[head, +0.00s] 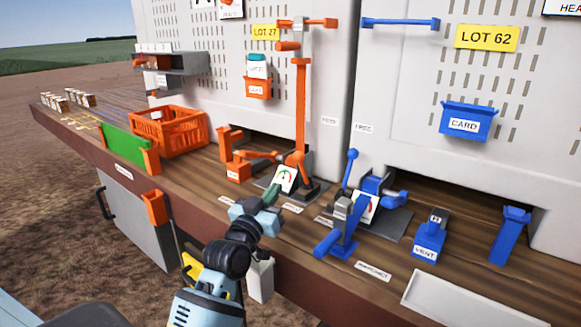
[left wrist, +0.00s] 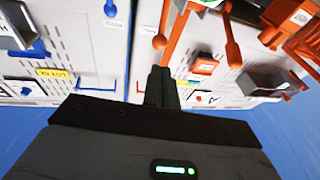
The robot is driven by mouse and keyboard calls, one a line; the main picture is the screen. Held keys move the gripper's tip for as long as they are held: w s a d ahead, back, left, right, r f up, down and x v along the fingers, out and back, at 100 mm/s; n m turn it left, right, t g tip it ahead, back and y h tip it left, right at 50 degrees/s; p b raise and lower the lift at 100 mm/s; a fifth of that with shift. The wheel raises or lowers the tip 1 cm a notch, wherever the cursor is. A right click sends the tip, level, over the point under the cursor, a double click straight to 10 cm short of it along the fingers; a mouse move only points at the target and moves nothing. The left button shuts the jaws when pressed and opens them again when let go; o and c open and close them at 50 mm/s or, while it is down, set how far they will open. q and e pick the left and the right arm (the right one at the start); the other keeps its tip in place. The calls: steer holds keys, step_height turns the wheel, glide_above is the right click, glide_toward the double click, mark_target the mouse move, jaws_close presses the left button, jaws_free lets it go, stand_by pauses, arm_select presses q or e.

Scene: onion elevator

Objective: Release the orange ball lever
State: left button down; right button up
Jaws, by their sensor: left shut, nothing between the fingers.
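The orange mechanism stands on the wooden bench near the middle of the head view. Its tall orange post (head: 302,110) rises from a dark base. My left gripper (head: 276,184) is shut and empty, in front of the gauge and below the lever. In the left wrist view, its closed fingers (left wrist: 160,76) point toward an orange rod with a ball end (left wrist: 160,41), which appears close beyond the tips; contact cannot be told. My right gripper is out of view.
The blue mechanism (head: 360,203) stands to the right, with the blue vent block (head: 429,238) beyond it. An orange crate (head: 170,132) and a green panel (head: 124,146) are at left. Perforated panels (head: 400,90) rise behind. The white tray (head: 470,300) looks empty.

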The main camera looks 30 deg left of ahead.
mark_target(295, 160)
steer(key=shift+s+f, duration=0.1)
arm_select(q)
steer(key=x, duration=0.8)
steer(key=shift+w+r, duration=0.15)
steer(key=shift+x, duration=0.85)
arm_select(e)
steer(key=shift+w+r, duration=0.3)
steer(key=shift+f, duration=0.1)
